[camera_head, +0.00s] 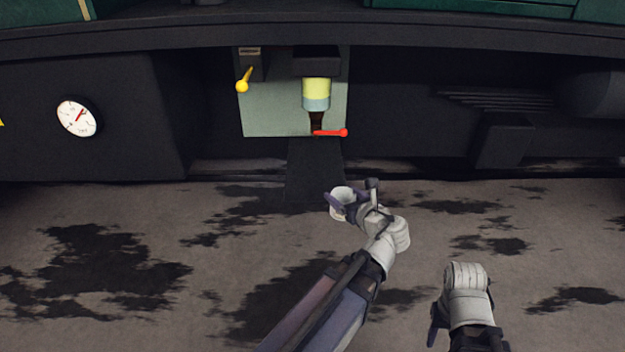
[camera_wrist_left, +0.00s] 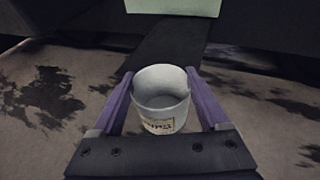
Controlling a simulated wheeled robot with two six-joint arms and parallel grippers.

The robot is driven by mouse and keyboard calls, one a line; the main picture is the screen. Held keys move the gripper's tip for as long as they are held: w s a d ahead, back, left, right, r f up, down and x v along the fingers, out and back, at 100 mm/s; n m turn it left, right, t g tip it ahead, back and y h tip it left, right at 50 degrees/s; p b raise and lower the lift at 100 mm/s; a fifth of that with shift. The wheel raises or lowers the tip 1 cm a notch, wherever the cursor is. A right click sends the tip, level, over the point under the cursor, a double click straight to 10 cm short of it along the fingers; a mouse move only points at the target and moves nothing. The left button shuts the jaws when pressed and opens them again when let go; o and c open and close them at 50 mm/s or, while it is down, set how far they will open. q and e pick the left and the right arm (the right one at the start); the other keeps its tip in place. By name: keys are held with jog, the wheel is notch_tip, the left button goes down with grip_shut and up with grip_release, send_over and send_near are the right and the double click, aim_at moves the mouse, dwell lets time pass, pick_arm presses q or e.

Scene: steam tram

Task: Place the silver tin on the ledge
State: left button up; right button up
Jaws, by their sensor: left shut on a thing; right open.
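My left gripper (camera_head: 350,193) is shut on the silver tin (camera_head: 342,197), a pale grey, open-topped can held above the stained ground. In the left wrist view the tin (camera_wrist_left: 160,115) sits upright between the two purple fingers, with a printed label on its near side; its inside looks empty. A dark ledge-like strip (camera_head: 240,166) runs along the foot of the machine, beyond the tin; I cannot tell if this is the ledge meant. My right gripper (camera_head: 437,320) is open at the lower right, partly hidden by its own wrist, away from the tin.
A grey-green panel (camera_head: 270,110) carries a yellow-knobbed lever (camera_head: 242,86), a yellow-green glass cylinder (camera_head: 316,92) and a red-handled tap (camera_head: 332,132). A dark sloping plate (camera_head: 314,170) lies below it. A white dial (camera_head: 77,117) is at left. An overhanging beam (camera_head: 450,36) crosses above.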

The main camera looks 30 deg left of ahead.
pick_arm(q)
jog(key=w+a, duration=1)
jog(key=a, duration=0.4)
jog(key=shift+w+a, duration=0.3)
notch_tip(320, 180, down, 4)
jog(key=b, duration=0.3)
jog(key=shift+r+b, duration=0.15)
jog(key=shift+b, duration=0.2)
jog(key=shift+r, duration=0.1)
jog(key=o, duration=1.4)
